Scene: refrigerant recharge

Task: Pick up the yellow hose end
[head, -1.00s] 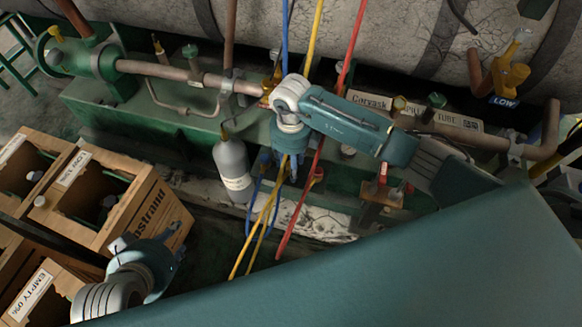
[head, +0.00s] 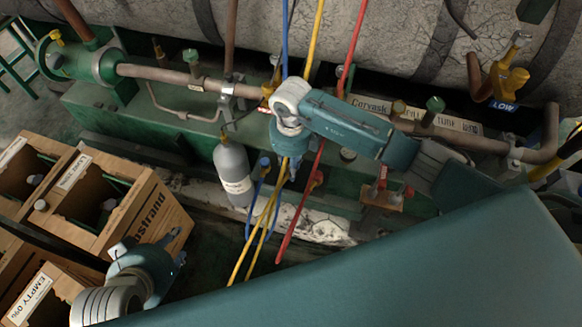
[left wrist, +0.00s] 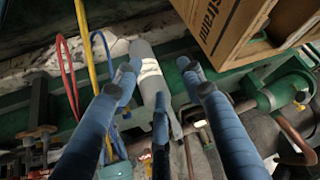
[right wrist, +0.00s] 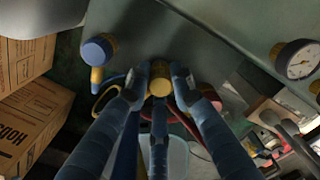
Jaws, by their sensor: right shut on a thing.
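The yellow hose (head: 266,228) hangs beside the blue hose (head: 248,222) and the red hose (head: 300,205) in front of the green frame. My right gripper (head: 288,172) points down at it. In the right wrist view, the fingertips of my right gripper (right wrist: 160,80) are shut on the round yellow hose end (right wrist: 160,76). The blue hose end (right wrist: 98,48) is beside it, apart from the fingers. My left gripper (head: 178,246) is near the wooden crates. In the left wrist view, my left gripper (left wrist: 160,80) has its fingers apart and nothing between the tips.
A grey cylinder (head: 232,168) stands left of the hoses, against the frame. A wooden crate (head: 150,212) with bottles is at the left. A pipe (head: 165,71) runs across behind my right gripper. A gauge (right wrist: 298,60) shows in the right wrist view.

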